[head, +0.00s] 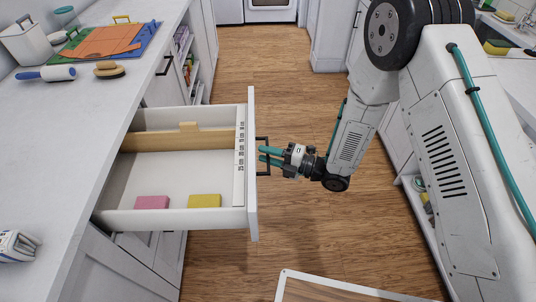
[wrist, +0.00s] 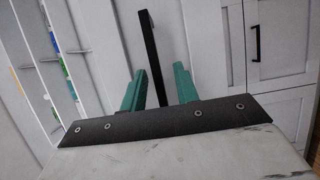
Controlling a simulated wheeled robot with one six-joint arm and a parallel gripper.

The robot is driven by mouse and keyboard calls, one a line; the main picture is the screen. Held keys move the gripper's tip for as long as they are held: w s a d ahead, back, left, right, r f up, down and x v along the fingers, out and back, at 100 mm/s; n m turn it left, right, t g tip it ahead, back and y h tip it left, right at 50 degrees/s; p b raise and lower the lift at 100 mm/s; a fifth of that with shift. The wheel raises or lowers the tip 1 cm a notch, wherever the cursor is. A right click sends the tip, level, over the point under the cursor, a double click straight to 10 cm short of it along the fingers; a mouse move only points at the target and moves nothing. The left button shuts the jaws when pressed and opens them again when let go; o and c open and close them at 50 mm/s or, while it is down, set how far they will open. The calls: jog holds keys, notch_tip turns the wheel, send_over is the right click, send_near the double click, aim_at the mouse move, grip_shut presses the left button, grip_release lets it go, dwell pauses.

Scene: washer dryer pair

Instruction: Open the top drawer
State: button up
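The white top drawer (head: 252,190) is pulled well out from the left counter, and its inside shows. A black bar handle (head: 265,142) is on its front face. My gripper (head: 262,156), with teal fingers, is at this handle. In the wrist view the dark handle (wrist: 151,50) stands between the two spread fingers of my gripper (wrist: 160,88). A gap shows between the handle and the right finger; whether the left finger touches it I cannot tell.
The drawer holds a wooden divider (head: 170,139), a pink block (head: 152,202) and a yellow block (head: 204,201). The left counter (head: 60,115) carries a lint roller (head: 45,74) and a brush (head: 109,70). The wooden floor (head: 260,60) beyond the drawer is clear. A framed panel (head: 335,290) lies near the bottom.

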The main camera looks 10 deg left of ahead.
jog(key=d, duration=0.7)
jog(key=shift+s+d, duration=0.35)
jog(key=shift+d, duration=0.05)
